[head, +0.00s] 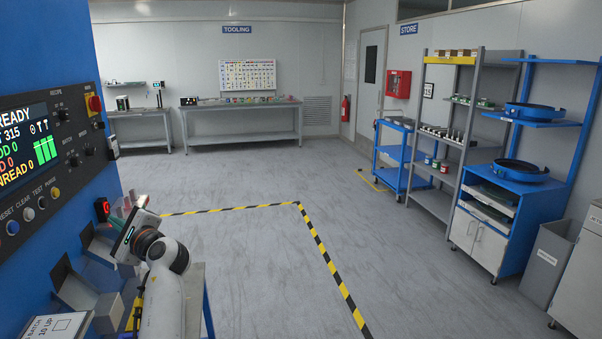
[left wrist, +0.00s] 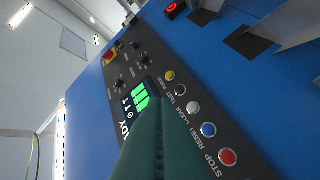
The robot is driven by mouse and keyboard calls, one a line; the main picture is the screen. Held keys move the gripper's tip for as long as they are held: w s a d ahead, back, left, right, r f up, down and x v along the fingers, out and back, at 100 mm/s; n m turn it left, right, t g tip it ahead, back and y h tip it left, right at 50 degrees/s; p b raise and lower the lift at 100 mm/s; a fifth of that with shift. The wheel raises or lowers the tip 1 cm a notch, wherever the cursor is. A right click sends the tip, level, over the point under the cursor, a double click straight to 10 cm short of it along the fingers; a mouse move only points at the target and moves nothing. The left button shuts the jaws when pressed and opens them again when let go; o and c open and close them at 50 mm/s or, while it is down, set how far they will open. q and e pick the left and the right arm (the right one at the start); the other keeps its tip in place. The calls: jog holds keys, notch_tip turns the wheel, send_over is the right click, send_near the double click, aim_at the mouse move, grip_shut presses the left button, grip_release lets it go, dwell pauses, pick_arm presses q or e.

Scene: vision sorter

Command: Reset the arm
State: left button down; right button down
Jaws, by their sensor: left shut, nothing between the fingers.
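The blue sorter machine (head: 85,60) fills the left of the head view, with a dark control panel. Its screen (head: 28,143) reads READY with green bars. The blue RESET button (head: 12,228) is at the panel's lower left; it also shows in the left wrist view (left wrist: 208,130), between the red STOP button (left wrist: 228,157) and the white CLEAR button (left wrist: 193,107). My left gripper (left wrist: 150,108) is shut and empty, its dark green fingers pointing at the panel and covering part of it. In the head view my left wrist is low left, beside the machine. My right gripper is out of view.
Metal chutes (head: 75,290) stick out of the machine near my left arm. A BATCH 10 UP card (head: 55,327) lies at bottom left. The grey floor (head: 260,265) is open, with yellow-black tape (head: 335,275). Shelves (head: 440,150) stand at right, a tooling bench (head: 240,107) at the back.

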pick_arm(q)
jog(key=s+d+f+n+g+h, duration=0.15)
jog(key=s+f+n+h, duration=0.25)
jog(key=s+f, duration=0.65)
jog(key=s+d+f+n+g+h, duration=0.1)
jog(key=s+d+f+n+h, duration=0.25)
jog(key=s+f, duration=0.75)
jog(key=s+d+f+n+g+h, duration=0.25)
jog(key=s+d+f+h, duration=0.35)
jog(key=s, duration=0.5)
jog(key=s+d+f+n+g+h, duration=0.1)
jog(key=s+d+f+n+h, duration=0.25)
jog(key=s+d, duration=0.6)
notch_tip(320, 180, down, 26)
jog(key=s+m+g, duration=0.1)
jog(key=s+g, duration=0.1)
jog(key=s+a+f, duration=0.1)
jog(key=s+f, duration=0.7)
jog(key=s+a+f+g+y, duration=0.1)
jog(key=s+a+f, duration=0.1)
jog(key=s+f, duration=0.6)
jog(key=shift+s+a+f, duration=0.3)
jog(key=shift+f, duration=0.1)
